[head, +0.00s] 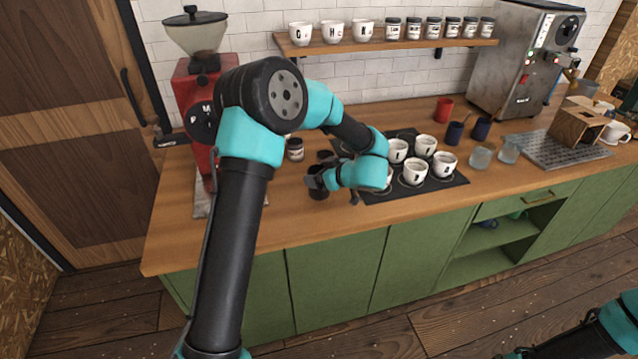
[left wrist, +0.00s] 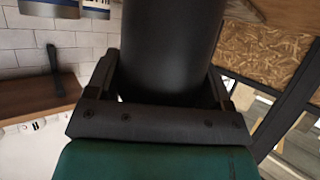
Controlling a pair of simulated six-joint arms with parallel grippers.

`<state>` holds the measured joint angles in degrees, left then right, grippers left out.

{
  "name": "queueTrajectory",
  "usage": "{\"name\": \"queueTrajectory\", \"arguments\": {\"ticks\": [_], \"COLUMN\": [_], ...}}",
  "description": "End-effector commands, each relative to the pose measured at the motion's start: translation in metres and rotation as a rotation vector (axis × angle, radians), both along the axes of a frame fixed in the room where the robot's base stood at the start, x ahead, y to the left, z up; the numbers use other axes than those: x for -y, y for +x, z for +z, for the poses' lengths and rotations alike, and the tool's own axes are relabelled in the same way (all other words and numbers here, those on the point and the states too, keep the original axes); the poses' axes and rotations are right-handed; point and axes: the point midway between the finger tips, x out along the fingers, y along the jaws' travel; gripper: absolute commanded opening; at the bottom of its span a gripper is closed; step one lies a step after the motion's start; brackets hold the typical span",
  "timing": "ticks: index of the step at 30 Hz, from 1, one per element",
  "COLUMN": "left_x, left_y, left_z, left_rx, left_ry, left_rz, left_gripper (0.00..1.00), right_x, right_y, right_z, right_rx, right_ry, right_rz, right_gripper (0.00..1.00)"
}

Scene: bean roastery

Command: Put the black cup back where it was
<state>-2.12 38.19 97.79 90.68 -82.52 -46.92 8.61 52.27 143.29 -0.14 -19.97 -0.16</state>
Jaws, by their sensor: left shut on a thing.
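My left gripper (head: 316,182) is over the counter, left of the black mat. It is shut on the black cup (head: 318,192), which is small and partly covered by the gripper in the head view. In the left wrist view the cup (left wrist: 170,45) fills the space between the two jaws as a large dark cylinder. The black mat (head: 455,181) bears several white lettered cups (head: 444,163); my left arm hides its left part. I cannot tell whether the held cup touches the counter. Of my right arm only links show at the lower right.
A dark round thing (head: 325,155) and a small jar (head: 295,149) stand behind the gripper. A red grinder (head: 190,95) is at left. The front left counter is clear.

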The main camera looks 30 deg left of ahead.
Motion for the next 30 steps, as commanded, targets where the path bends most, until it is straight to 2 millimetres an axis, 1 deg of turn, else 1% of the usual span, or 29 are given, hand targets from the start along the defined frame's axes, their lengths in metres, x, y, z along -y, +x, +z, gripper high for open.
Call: {"name": "queueTrajectory", "arguments": {"ticks": [6,9,17,21,22,27,30], "left_x": [0.0,0.0,0.0,0.0,0.0,0.0,0.0], "left_y": [0.0,0.0,0.0,0.0,0.0,0.0,0.0], "left_z": [-0.026,-0.033,-0.033,-0.037,-0.037,-0.036,-0.036], "left_rx": [-0.003,-0.002,-0.001,-0.001,-0.001,-0.001,-0.001], "left_ry": [-0.001,-0.001,0.0,0.0,0.0,0.0,0.0], "left_rz": [0.0,0.0,0.0,0.0,0.0,0.0,0.0], "left_gripper": [0.44,0.44,0.44,0.44,0.76,0.92,1.0], "right_x": [0.0,0.0,0.0,0.0,0.0,0.0,0.0], "right_y": [0.0,0.0,0.0,0.0,0.0,0.0,0.0], "right_z": [0.0,0.0,0.0,0.0,0.0,0.0,0.0], "right_rx": [0.0,0.0,0.0,0.0,0.0,0.0,0.0], "right_ry": [0.0,0.0,0.0,0.0,0.0,0.0,0.0], "right_rz": [0.0,0.0,0.0,0.0,0.0,0.0,0.0], "right_gripper": [0.43,0.43,0.43,0.43,0.43,0.43,0.43]}}
